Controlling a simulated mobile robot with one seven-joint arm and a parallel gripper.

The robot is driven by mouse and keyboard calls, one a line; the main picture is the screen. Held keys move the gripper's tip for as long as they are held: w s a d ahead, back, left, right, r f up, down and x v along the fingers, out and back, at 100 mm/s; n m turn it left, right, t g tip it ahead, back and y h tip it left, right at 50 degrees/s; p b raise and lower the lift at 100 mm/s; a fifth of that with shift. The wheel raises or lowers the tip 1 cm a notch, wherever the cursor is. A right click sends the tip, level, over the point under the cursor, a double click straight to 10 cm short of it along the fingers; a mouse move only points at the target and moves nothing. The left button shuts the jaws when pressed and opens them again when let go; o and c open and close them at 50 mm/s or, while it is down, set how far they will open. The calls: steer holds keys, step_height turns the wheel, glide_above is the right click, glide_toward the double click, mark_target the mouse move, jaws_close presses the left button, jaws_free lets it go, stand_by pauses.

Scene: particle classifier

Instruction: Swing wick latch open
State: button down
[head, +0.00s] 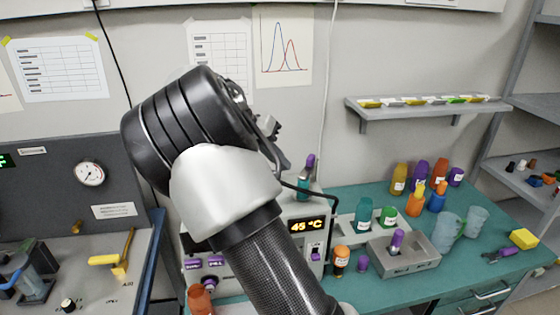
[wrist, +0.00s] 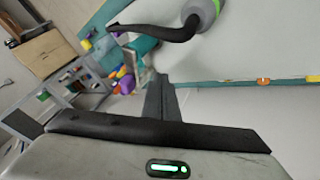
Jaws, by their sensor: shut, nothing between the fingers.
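The instrument with the "45 °C" display (head: 307,225) stands on the bench, partly hidden behind my arm. A teal bottle with a purple top (head: 304,187) rises at its top right edge, near a thin black bar. In the wrist view a black curved bar (wrist: 165,33) runs left from a grey cylinder with a green band (wrist: 201,12), past a teal part (wrist: 142,46). I cannot tell for certain which part is the wick latch. My gripper (wrist: 158,84) is shut and empty, below the curved bar in the picture, with no visible contact. In the head view its fingers are mostly hidden.
A grey block (head: 404,262) with a purple-capped vial sits right of the instrument. Coloured bottles, clear beakers (head: 447,232) and a yellow block (head: 523,239) stand on the teal bench. A wall shelf (head: 430,107) is above. The grey gauge panel (head: 70,170) is at left.

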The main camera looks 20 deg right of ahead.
steer(key=v, duration=1)
steer(key=shift+w, duration=0.2)
steer(key=shift+a+f, duration=0.1)
steer(key=shift+a, duration=0.05)
